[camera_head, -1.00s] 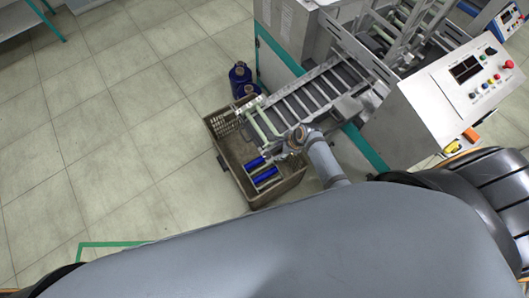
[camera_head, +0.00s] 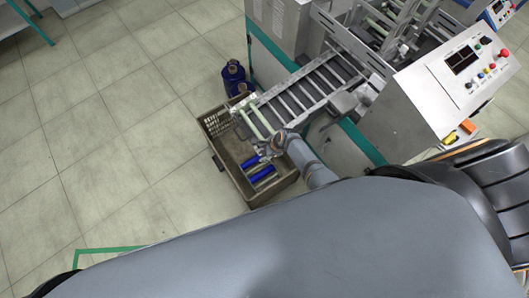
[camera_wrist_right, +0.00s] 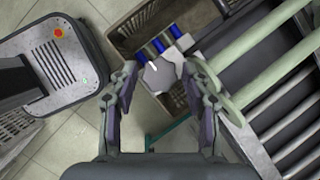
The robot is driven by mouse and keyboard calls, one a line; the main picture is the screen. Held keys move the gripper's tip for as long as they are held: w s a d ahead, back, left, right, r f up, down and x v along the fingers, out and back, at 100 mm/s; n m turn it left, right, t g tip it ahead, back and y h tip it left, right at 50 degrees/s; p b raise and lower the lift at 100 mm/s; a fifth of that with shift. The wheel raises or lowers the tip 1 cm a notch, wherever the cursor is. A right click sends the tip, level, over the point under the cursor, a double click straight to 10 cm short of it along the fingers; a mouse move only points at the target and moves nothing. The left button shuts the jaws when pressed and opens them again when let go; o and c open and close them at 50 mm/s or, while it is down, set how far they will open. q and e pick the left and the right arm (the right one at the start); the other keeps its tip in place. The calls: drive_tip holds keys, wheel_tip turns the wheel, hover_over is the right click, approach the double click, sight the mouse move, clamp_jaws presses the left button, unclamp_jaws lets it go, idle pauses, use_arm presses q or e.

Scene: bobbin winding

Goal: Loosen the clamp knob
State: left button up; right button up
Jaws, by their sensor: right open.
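My right gripper (camera_head: 268,150) reaches over the machine's lower end, above the crate. In the right wrist view its two fingers (camera_wrist_right: 159,70) are spread open with nothing gripped. A pale grey faceted piece (camera_wrist_right: 160,77) shows between and beyond the fingertips. It may be the clamp knob, but I cannot tell for sure, nor whether a finger touches it. In the head view my wrist covers that spot and no knob can be made out. My left gripper is not in view.
A brown crate (camera_head: 230,172) with blue bobbins (camera_head: 262,174) stands on the floor below the sloping rack (camera_head: 300,92). Pale green rollers (camera_wrist_right: 283,75) lie close right of my fingers. Dark blue spools (camera_head: 233,75) stand behind the crate. The control panel (camera_head: 470,65) is at right.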

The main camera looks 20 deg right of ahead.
drive_tip(key=c, duration=0.9)
